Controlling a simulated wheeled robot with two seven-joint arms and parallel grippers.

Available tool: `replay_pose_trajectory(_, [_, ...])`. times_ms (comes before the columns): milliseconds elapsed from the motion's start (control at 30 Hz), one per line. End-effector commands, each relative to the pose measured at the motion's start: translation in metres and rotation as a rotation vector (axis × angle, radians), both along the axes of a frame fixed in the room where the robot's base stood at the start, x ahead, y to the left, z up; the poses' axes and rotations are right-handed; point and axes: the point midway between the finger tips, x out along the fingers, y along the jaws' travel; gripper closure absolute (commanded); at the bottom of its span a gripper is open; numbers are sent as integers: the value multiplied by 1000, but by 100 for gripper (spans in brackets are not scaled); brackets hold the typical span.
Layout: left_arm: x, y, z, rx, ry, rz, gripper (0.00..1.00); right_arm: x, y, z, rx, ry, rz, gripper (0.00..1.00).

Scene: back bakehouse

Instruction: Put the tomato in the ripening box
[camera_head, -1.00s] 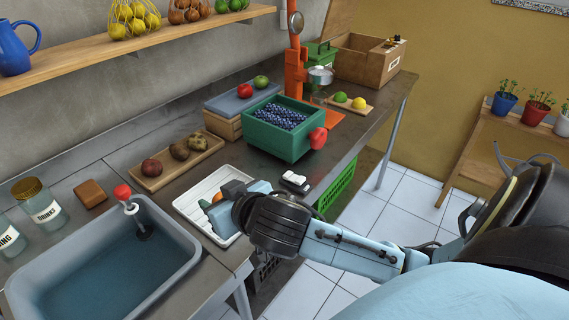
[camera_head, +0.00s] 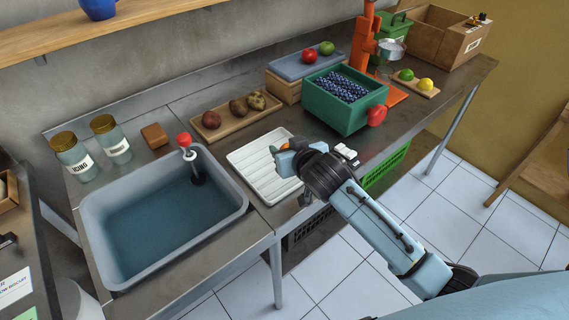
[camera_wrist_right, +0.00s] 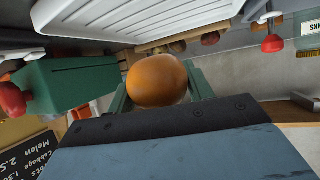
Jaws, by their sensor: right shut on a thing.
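My right gripper (camera_head: 281,149) is shut on a round, smooth orange fruit (camera_wrist_right: 157,80), which may be the tomato. In the head view only a small bit of the fruit shows between the green fingertips, by the far right part of the white ribbed tray (camera_head: 262,172). A red tomato-like fruit (camera_head: 309,56) lies on the blue-grey lid of a low wooden box (camera_head: 284,87). An open wooden box (camera_head: 441,38) with a white label stands at the far right end of the counter. Its label is unreadable, so I cannot tell whether it is the ripening box. My left gripper is out of view.
A green box of dark berries (camera_head: 336,116) stands beyond my right gripper. The sink basin (camera_head: 165,215) is left of the tray. A wooden tray of potatoes (camera_head: 228,120), jars (camera_head: 118,140), an orange stand (camera_head: 364,40) and a board with lime and lemon (camera_head: 415,86) occupy the counter.

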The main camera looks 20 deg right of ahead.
Motion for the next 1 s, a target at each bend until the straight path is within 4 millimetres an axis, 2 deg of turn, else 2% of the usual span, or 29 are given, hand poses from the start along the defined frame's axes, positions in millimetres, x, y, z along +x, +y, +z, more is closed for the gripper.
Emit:
replay_pose_trajectory(33, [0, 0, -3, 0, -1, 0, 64, 0, 0, -10, -2, 1, 1, 73])
replay_pose_trajectory(267, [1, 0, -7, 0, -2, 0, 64, 0, 0, -28, -1, -1, 0, 73])
replay_pose_trajectory(500, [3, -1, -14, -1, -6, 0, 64, -1, 0, -59, 0, 0, 1, 73])
replay_pose_trajectory(833, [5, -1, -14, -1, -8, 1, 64, 0, 1, -61, 1, -2, 0, 73])
replay_pose_trajectory(867, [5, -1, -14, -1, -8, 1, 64, 0, 1, -62, 0, -1, 1, 47])
replay_pose_trajectory(1000, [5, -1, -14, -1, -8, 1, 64, 0, 0, -61, 0, -1, 1, 29])
